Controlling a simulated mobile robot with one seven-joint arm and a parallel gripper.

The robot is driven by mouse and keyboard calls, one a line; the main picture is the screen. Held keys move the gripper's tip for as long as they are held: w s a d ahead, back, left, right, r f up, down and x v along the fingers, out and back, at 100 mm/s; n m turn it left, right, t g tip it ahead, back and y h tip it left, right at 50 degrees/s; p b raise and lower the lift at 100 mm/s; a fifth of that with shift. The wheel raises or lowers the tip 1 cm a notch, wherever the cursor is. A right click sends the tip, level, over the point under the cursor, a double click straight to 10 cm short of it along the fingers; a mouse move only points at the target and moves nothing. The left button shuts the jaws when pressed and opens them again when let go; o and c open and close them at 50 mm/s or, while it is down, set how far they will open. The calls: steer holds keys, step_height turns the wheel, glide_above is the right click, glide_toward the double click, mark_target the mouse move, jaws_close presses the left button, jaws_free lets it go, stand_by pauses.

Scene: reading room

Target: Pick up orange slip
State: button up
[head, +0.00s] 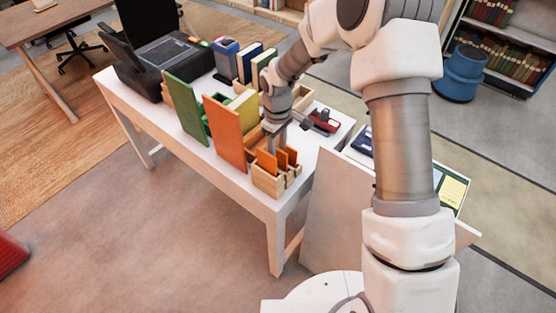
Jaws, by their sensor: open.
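Several orange slips (266,162) stand upright in a small slotted wooden holder (267,183) near the front corner of the white table (245,191). My gripper (275,145) points down over the holder, its fingertips close to the upper edges of the slips. It is open. I cannot tell from this view whether a slip stands between the fingers or whether they touch one. My gripper and arm hide part of the table behind the holder.
A tall orange board (224,132) and a green board (187,110) stand left of the holder. A red and dark device (323,121) lies to the right. A black printer-like machine (160,62) and upright books (249,62) stand farther back.

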mark_target(278, 157)
step_height(278, 157, down, 5)
steer(key=shift+w+d+r, duration=0.1)
steer(key=shift+r, duration=0.1)
jaws_close()
